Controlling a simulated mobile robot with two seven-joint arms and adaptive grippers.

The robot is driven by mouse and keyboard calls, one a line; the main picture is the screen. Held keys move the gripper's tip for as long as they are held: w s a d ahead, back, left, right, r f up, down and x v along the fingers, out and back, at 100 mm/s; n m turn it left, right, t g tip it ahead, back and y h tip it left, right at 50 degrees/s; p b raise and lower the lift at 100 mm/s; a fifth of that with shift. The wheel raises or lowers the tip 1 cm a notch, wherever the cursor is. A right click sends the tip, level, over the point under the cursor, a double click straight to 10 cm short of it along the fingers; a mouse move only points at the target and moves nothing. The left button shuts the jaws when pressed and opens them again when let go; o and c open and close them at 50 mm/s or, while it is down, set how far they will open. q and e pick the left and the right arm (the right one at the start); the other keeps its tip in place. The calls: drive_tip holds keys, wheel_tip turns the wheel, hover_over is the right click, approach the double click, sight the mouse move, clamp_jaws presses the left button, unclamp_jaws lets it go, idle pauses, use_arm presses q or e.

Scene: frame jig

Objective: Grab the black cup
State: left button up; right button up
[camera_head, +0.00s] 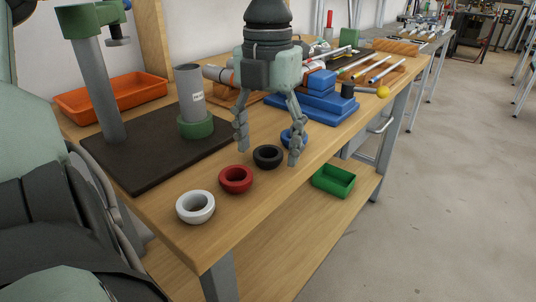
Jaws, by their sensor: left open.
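The black cup (268,157) is a small round bowl-like cup standing on the wooden workbench (215,252). It is in a row with a red cup (236,179), a white cup (195,207) and a blue cup (287,138). My left gripper (268,155) points down with its fingers spread open. In the picture the black cup lies between its fingertips. I cannot tell how far the fingertips are above the bench. The right finger partly covers the blue cup. My right gripper is not in view.
A dark mat (155,165) carries a grey cylinder (190,93) in a green ring and a grey-green post stand (97,85). An orange tray (112,97) is behind. A blue jig block (315,105) stands beyond the gripper. A green bin (334,180) sits on the lower shelf.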

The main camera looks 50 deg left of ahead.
use_arm(q)
drive_tip(key=shift+f, duration=0.2)
drive_tip(key=c, duration=1.2)
